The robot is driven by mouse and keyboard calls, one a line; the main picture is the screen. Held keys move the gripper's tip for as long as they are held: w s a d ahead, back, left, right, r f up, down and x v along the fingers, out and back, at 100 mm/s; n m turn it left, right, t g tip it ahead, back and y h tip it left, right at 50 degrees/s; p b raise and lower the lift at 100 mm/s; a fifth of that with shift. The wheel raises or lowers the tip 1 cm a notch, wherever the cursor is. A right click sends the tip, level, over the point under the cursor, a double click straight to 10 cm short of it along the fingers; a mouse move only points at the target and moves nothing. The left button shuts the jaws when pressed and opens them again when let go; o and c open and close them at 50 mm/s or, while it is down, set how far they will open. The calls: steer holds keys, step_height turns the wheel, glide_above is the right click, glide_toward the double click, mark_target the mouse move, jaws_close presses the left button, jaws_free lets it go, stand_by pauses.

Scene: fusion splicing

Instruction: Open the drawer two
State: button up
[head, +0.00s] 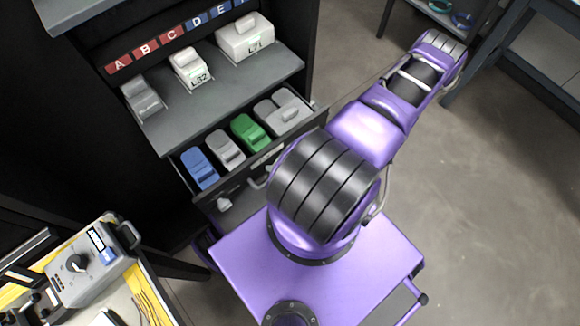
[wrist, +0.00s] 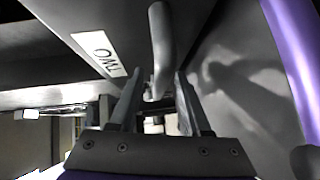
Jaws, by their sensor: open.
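In the wrist view, the front of drawer two (wrist: 112,28) is a dark panel with a white label (wrist: 98,54) that reads TWO upside down. A grey bar handle (wrist: 160,40) stands out from the panel beside the label. My gripper (wrist: 158,76) is open, with the near end of the handle between its two fingertips. I cannot tell whether either finger touches the handle. In the head view, my gripper is not visible. An open drawer (head: 232,190) there holds blue, grey and green cases; its label cannot be read, so I cannot tell which drawer it is.
A grey shelf (head: 205,100) above the open drawer carries white and grey cases, under red and blue letter tags (head: 145,48). A bench with a grey device (head: 90,262) stands at lower left. The floor (head: 480,190) at right is clear.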

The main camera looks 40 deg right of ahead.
steer(key=v, duration=1.7)
steer(key=shift+d, duration=0.2)
steer(key=shift+s, duration=0.1)
